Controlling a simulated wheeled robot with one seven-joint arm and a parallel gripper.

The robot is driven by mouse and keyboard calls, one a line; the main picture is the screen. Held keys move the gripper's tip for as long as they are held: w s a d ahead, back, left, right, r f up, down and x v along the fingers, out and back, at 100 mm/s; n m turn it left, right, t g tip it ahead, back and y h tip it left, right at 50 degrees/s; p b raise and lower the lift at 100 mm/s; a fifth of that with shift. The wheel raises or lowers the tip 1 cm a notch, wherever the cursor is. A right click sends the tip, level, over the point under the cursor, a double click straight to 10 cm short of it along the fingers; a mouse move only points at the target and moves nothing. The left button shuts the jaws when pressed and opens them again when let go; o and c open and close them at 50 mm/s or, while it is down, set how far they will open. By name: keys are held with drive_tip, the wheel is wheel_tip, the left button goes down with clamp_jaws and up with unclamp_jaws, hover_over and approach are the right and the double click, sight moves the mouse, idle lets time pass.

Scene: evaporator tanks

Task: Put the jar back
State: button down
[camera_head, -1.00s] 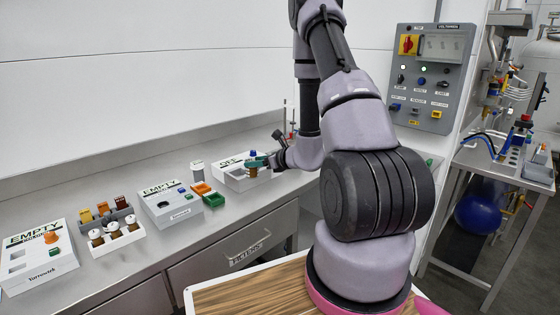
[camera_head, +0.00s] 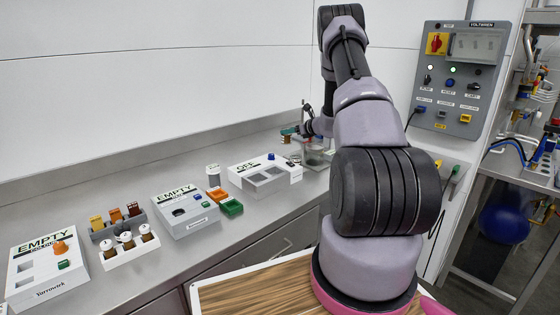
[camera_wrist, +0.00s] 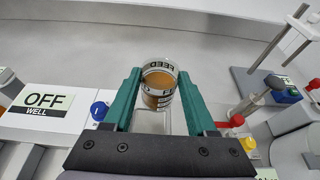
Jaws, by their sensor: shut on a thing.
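A jar (camera_wrist: 158,88) with amber contents and a printed label sits between the two teal fingers of my gripper (camera_wrist: 160,92) in the wrist view. My gripper is shut on it and the jar's round top faces the camera. In the head view my gripper (camera_head: 291,132) is small, beyond the OFF box at the back of the counter. The jar's details are too small to tell there. The white OFF WELL box (camera_wrist: 48,103) with a blue knob lies left of my gripper in the wrist view; it also shows in the head view (camera_head: 245,168).
A rod stand (camera_wrist: 262,72) and a red-knobbed device (camera_wrist: 236,121) are right of my gripper. On the counter are two EMPTY boxes (camera_head: 187,220) (camera_head: 48,284), a white rack of small jars (camera_head: 128,254), and orange and green trays (camera_head: 231,208). A control panel (camera_head: 458,82) stands right.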

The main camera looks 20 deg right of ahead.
sight(290, 142)
wheel_tip(290, 142, down, 6)
drive_tip(key=shift+w+r, duration=0.15)
drive_tip(key=shift+r, duration=0.05)
drive_tip(key=shift+f, duration=1.95)
drive_tip(key=shift+f, duration=0.1)
drive_tip(key=shift+c, duration=1)
unclamp_jaws()
